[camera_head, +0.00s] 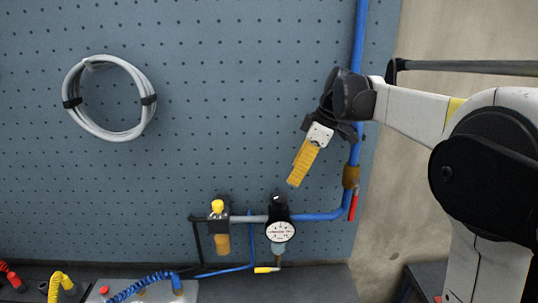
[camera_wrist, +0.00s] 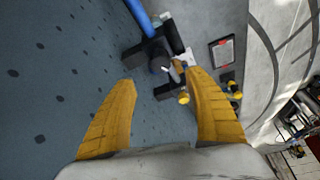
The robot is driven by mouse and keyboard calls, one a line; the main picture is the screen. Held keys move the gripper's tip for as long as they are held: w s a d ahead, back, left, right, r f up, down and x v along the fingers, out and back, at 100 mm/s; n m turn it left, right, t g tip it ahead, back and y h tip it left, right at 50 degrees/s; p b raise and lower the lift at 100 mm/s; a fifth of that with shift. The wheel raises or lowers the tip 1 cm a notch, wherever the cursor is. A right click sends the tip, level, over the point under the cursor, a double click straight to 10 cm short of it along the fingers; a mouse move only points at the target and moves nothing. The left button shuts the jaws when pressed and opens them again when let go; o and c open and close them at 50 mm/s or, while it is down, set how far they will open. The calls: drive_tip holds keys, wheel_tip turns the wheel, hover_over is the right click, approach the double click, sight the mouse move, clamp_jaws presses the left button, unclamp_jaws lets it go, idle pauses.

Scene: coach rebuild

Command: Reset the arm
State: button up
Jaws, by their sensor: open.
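My arm reaches in from the right in the head view. My gripper (camera_head: 297,180), with yellow fingers, hangs in front of the blue pegboard (camera_head: 215,130) and points down and slightly left. In the wrist view my gripper (camera_wrist: 162,76) shows two yellow fingers spread wide apart, with nothing held between them. Beyond the fingertips, a dark fitting on a blue pipe (camera_wrist: 139,17) shows. In the head view the fingers overlap each other, so the gap is hidden there.
A blue pipe (camera_head: 361,30) runs down beside my wrist. Below are a pressure gauge (camera_head: 280,232), a yellow-topped regulator (camera_head: 218,215) and a red-handled valve (camera_head: 353,206). A coiled grey cable (camera_head: 76,105) hangs at left. Coiled hoses (camera_head: 140,286) lie at the bottom.

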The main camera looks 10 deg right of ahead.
drive_tip(key=s+a+f+m+t+h+b, duration=0.2)
drive_tip(key=s+f+m+b, duration=0.4)
drive_tip(key=s+f+b, duration=0.5)
drive_tip(key=s+a+f+m+t+h+b, duration=0.2)
drive_tip(key=s+f+m+b, duration=0.4)
drive_tip(key=s+f+b, duration=0.6)
wheel_tip(320, 180, down, 10)
drive_tip(key=s+t, duration=0.1)
drive_tip(key=s, duration=0.1)
drive_tip(key=shift+s+r+m+b, duration=0.15)
drive_tip(key=shift+s+m+b, duration=0.15)
drive_tip(key=shift+s, duration=0.1)
drive_tip(key=shift+a, duration=0.1)
